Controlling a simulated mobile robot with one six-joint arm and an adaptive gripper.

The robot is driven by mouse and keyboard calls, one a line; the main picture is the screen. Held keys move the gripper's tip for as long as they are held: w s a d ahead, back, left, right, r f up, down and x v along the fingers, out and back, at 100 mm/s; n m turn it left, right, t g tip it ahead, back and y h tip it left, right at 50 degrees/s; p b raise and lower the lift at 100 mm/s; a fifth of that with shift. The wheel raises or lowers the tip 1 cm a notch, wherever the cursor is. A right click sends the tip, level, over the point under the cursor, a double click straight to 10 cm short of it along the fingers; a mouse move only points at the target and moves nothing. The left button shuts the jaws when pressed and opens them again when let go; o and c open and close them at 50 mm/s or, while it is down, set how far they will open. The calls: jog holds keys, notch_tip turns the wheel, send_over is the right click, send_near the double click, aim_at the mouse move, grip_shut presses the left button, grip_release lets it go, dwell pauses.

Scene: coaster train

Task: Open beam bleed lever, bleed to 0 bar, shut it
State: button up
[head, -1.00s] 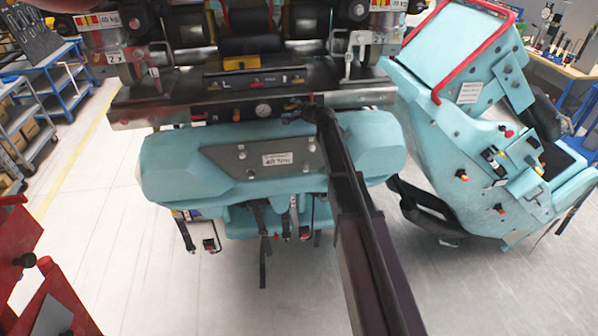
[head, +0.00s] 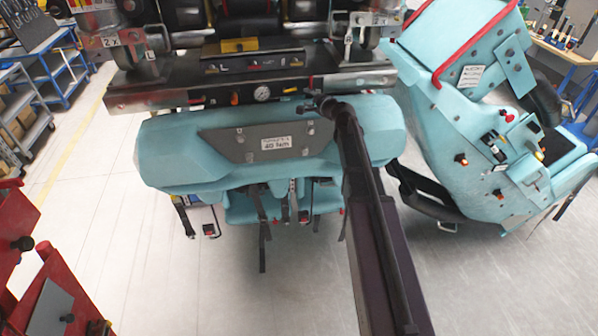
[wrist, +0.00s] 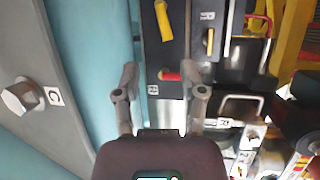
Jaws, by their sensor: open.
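The dark metal beam (head: 180,97) spans the upper middle of the head view, with a round white gauge (head: 262,93) on its front face. My gripper (wrist: 165,88) is open in the wrist view. A short red-tipped lever (wrist: 169,76) lies between and just beyond its fingertips, not gripped. A yellow lever (wrist: 162,20) is farther up the same dark panel. I cannot read which is the bleed lever, nor the gauge value.
Below the beam hangs a teal cover (head: 165,160) with a grey plate. A teal seat unit (head: 470,110) with a red bar stands close on the right. Red carts (head: 25,240) are at lower left. The left floor is clear.

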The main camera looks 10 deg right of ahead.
jog(key=f+v, duration=0.1)
jog(key=v, duration=0.5)
jog(key=s+a+f+n+g+b, duration=0.3)
jog(key=s+f, duration=0.3)
jog(key=f, duration=0.3)
jog(key=s+a+f+n+g+b, duration=0.4)
jog(key=s+a+f+n+b, duration=0.1)
jog(key=f, duration=0.4)
jog(key=shift+s+a+n+b, duration=0.3)
jog(key=shift+s+b, duration=0.15)
jog(key=shift+b, duration=0.35)
